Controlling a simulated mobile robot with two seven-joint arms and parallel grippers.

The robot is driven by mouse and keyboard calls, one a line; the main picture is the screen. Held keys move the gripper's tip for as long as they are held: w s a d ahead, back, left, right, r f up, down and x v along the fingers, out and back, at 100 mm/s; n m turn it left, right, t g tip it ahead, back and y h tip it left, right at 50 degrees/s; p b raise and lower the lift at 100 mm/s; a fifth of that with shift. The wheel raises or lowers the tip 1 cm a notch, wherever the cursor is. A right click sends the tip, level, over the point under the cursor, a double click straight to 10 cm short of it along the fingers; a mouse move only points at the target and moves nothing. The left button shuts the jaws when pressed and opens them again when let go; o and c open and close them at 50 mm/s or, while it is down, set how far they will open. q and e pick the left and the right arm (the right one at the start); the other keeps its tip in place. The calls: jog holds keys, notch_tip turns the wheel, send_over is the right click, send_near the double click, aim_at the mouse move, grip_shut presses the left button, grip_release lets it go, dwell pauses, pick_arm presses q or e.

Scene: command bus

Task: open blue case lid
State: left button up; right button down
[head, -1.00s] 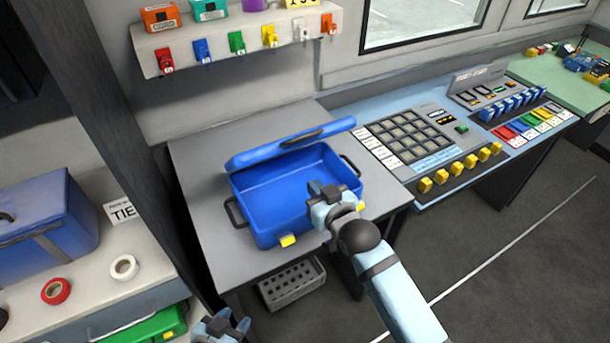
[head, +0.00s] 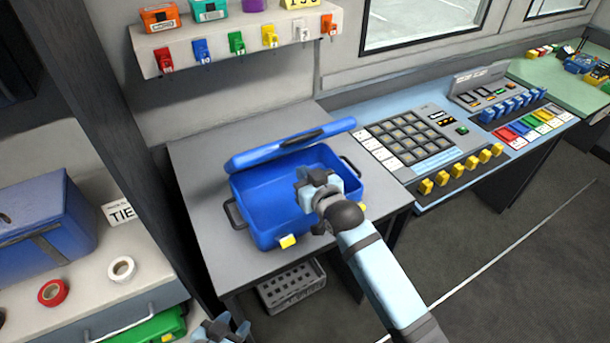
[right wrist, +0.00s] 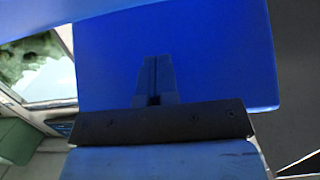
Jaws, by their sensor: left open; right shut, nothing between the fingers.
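The blue case (head: 268,204) stands on the grey table with its lid (head: 284,146) raised and tilted back, so the inside shows. A dark handle lies along the lid, and yellow latches sit on the case's front. My right gripper (head: 315,176) is shut and empty over the right part of the case's opening; whether it touches the case is hidden. In the right wrist view the shut fingers (right wrist: 155,80) appear in front of a broad blue surface. My left gripper (head: 226,326) is open at the bottom edge of the head view, away from the case.
The grey table (head: 205,180) has bare room left of the case. A control console (head: 405,140) adjoins it on the right. A shelf (head: 235,42) with coloured tags hangs above. A grey crate (head: 292,288) sits below. Tape rolls and another blue box (head: 45,220) are at left.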

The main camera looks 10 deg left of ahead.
jog(key=shift+w+a+r+b, duration=0.2)
jog(key=shift+w+a+b, duration=0.1)
jog(key=shift+w+a, duration=0.65)
jog(key=shift+w+a+r+b, duration=0.3)
jog(key=shift+w+a, duration=0.3)
jog(key=shift+w, duration=0.6)
jog(key=shift+w+a+r+b, duration=0.15)
jog(key=shift+w+a+b, duration=0.2)
jog(key=shift+w+a, duration=0.6)
pick_arm(q)
jog(key=shift+f+b, duration=0.8)
jog(key=shift+f, duration=1)
pick_arm(e)
jog(key=shift+w+a+r, duration=0.2)
jog(key=shift+w+a, duration=0.35)
jog(key=shift+w, duration=0.35)
jog(key=shift+w+a+r, duration=0.15)
jog(key=shift+w+a, duration=0.4)
jog(key=shift+w, duration=0.35)
